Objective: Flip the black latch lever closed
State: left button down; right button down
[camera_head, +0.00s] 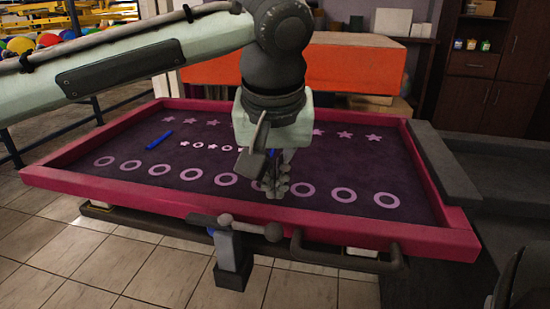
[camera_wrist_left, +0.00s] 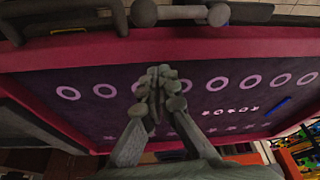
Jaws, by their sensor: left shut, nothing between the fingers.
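The latch lever (camera_head: 247,227) is a dark grey bar with rounded ends, on the outer front side of the pink frame. It lies nearly level along the frame, above a latch body with a blue-grey plate (camera_head: 225,248). In the left wrist view the lever (camera_wrist_left: 180,13) shows at the top edge. My left gripper (camera_head: 276,188) is shut and empty, pointing down over the purple printed bed, just behind the front rail. In the left wrist view my left gripper (camera_wrist_left: 158,82) is apart from the lever. My right gripper is not in view.
The pink frame (camera_head: 130,202) borders a purple bed (camera_head: 330,170) printed with rings and stars. A blue stick (camera_head: 159,140) lies on the bed. A dark handle (camera_head: 345,262) sticks out at the front, right of the latch. An orange-covered block (camera_head: 350,65) stands behind.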

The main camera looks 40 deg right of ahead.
aim_at(233, 225)
pick_arm(q)
jog(key=shift+s+a+f, duration=0.3)
jog(key=shift+s+a, duration=0.2)
jog(key=shift+s, duration=0.1)
jog(key=shift+s+a+f, duration=0.25)
jog(key=shift+s+a, duration=0.2)
jog(key=shift+s, duration=0.1)
jog(key=shift+s+a+f, duration=0.1)
jog(key=shift+s+a, duration=0.1)
jog(key=shift+s, duration=0.1)
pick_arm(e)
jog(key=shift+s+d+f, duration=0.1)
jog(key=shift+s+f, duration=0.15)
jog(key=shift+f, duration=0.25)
pick_arm(q)
jog(key=shift+a, duration=0.1)
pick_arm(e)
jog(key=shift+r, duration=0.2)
